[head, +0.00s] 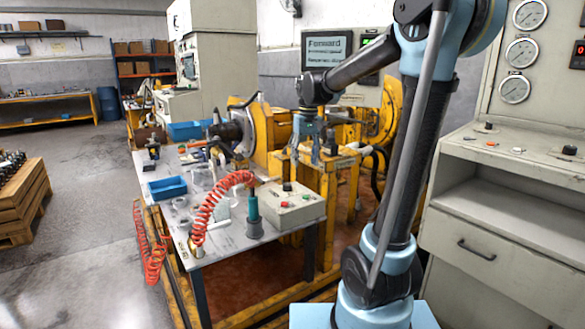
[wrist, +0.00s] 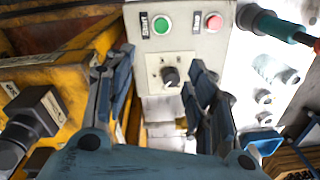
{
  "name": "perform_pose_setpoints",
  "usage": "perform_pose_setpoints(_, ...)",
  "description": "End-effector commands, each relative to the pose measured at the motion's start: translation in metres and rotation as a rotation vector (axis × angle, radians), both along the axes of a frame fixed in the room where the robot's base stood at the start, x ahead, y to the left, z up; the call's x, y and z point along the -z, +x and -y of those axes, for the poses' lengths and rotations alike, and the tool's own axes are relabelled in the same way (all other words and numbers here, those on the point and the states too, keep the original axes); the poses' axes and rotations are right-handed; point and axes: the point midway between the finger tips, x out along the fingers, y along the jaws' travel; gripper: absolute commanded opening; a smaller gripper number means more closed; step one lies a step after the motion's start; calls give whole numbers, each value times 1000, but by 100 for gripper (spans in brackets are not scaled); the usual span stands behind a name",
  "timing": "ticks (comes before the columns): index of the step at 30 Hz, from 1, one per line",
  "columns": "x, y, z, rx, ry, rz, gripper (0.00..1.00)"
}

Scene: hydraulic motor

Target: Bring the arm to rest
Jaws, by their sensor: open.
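My arm (head: 405,150) is raised and bent, its forearm reaching left over the yellow machine. My gripper (head: 307,155) points down behind the grey control box (head: 300,208) on the table. In the wrist view my gripper (wrist: 160,66) is open, its two blue-grey fingers spread, with nothing held. The control box shows between and beyond the fingers, with a black knob (wrist: 170,76), a green button (wrist: 162,25) and a red button (wrist: 214,22). The knob appears between the fingertips in the picture; no contact is visible.
The metal table (head: 240,250) holds a blue tray (head: 167,188), a red coiled hose (head: 215,200) and tools. Yellow machinery (head: 265,135) stands close to my gripper. A grey gauge cabinet (head: 500,200) stands right of my arm. The floor (head: 80,230) at left has open room.

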Motion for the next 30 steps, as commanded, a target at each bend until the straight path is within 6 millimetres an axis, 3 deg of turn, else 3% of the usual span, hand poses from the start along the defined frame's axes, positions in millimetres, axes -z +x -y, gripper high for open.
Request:
perform_pose_setpoints(6, 12, -54, 43, 56, -1, 31, 50)
perform_pose_setpoints(14, 38, -116, 84, 119, -3, 68, 50)
perform_pose_setpoints(30, 128, -233, 139, 246, -17, 143, 50)
